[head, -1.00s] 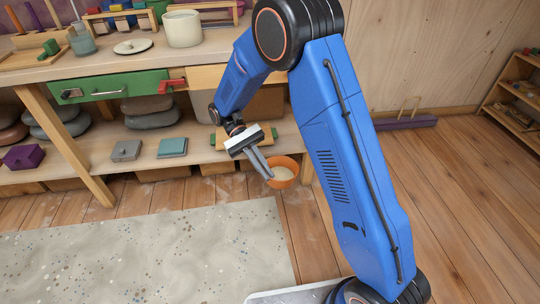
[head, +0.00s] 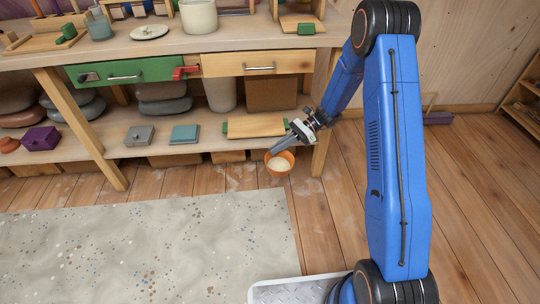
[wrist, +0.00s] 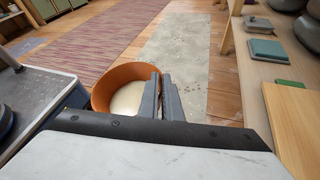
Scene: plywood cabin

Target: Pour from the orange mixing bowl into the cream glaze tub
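The orange mixing bowl (head: 291,168) has pale cream contents and shows near the front of the low shelf, at its right end. My gripper (head: 283,147) is at the bowl's rim. In the wrist view the bowl (wrist: 105,82) has its right wall between my two close-set fingers (wrist: 161,100), one inside and one outside. The bowl looks roughly level; its underside is hidden, and I cannot tell its exact height. A cream tub (head: 199,18) stands upright on the bench top, its top cut off by the picture edge; it is not in the wrist view.
The bench (head: 160,52) has a green drawer (head: 130,70) with a red latch (head: 187,72). On its low shelf lie a wooden board (head: 256,127), teal and grey boxes, and a purple box (head: 41,138). A speckled rug (head: 140,250) covers the floor; the boards beside it are clear.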

